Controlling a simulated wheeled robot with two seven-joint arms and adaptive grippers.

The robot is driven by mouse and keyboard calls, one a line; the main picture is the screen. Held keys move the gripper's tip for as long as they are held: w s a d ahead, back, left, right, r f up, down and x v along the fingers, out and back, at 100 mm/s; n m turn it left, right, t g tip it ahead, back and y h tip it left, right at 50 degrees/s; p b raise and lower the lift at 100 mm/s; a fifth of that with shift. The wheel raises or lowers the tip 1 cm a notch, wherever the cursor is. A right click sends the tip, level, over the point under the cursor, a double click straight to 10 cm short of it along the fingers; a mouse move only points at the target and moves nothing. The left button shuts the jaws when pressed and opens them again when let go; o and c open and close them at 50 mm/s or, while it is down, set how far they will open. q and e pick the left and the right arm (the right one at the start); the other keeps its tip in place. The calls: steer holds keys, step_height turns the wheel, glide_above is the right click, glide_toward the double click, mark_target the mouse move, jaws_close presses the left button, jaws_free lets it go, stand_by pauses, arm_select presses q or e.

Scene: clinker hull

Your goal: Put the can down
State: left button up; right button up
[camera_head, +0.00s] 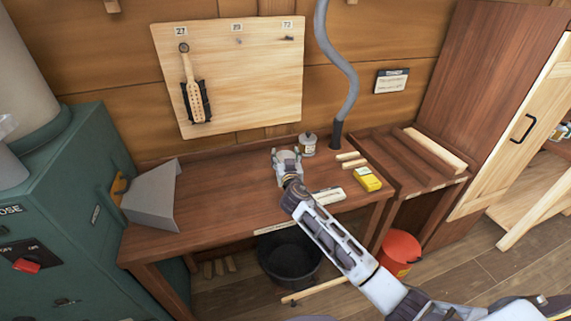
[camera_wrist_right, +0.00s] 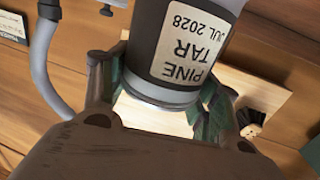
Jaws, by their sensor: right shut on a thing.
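The can, labelled "PINE TAR JUL 2028", fills the top middle of the right wrist view (camera_wrist_right: 185,50). It is a dark grey cylinder with a cream label, and its lettering is upside down in that picture. My right gripper (camera_wrist_right: 165,110) is shut on it, with a finger on each side. In the head view my right gripper (camera_head: 286,158) is over the back middle of the wooden bench (camera_head: 225,190). The held can is largely hidden there, and I cannot tell whether its base touches the bench. My left gripper is out of view.
A small pale tin (camera_head: 308,144) is right beside the gripper. A yellow box (camera_head: 367,179), a pale block (camera_head: 329,195) and wooden strips (camera_head: 352,160) lie right of it. A grey metal scoop (camera_head: 153,195) is at the left. The bench's left middle is clear.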

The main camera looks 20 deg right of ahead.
steer(key=shift+r, duration=2.55)
